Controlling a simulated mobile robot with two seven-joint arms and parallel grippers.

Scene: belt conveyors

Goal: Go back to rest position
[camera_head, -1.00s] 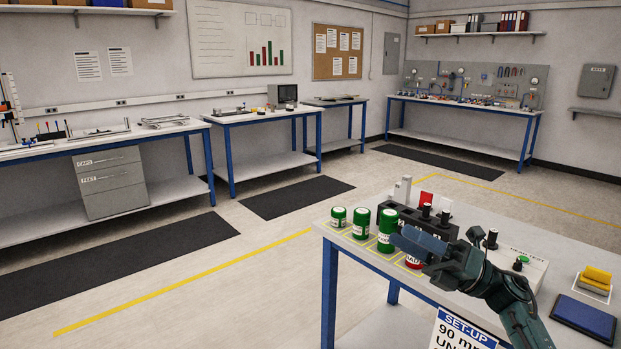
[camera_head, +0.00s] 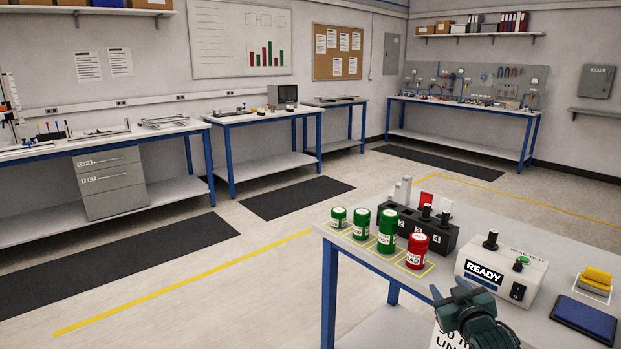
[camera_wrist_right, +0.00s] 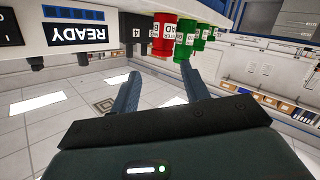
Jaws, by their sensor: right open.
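My right gripper (camera_head: 452,293) is in front of the near edge of the blue-legged table, at the bottom of the head view. In the right wrist view its two fingers (camera_wrist_right: 160,95) stand apart with nothing between them, so it is open. A red canister (camera_head: 416,251) and several green canisters (camera_head: 387,231) stand upright in a row on yellow-marked squares on the table. They also show past the fingers in the right wrist view, the red canister (camera_wrist_right: 163,37) nearest, apart from the gripper. My left gripper is not in view.
A white tester box with a READY display (camera_head: 484,273) stands right of the canisters. A black numbered block (camera_head: 443,236) is behind them. A blue pad (camera_head: 584,318) and a yellow block (camera_head: 597,275) lie at the right. A set-up sign hangs at the table's front, partly hidden by my arm.

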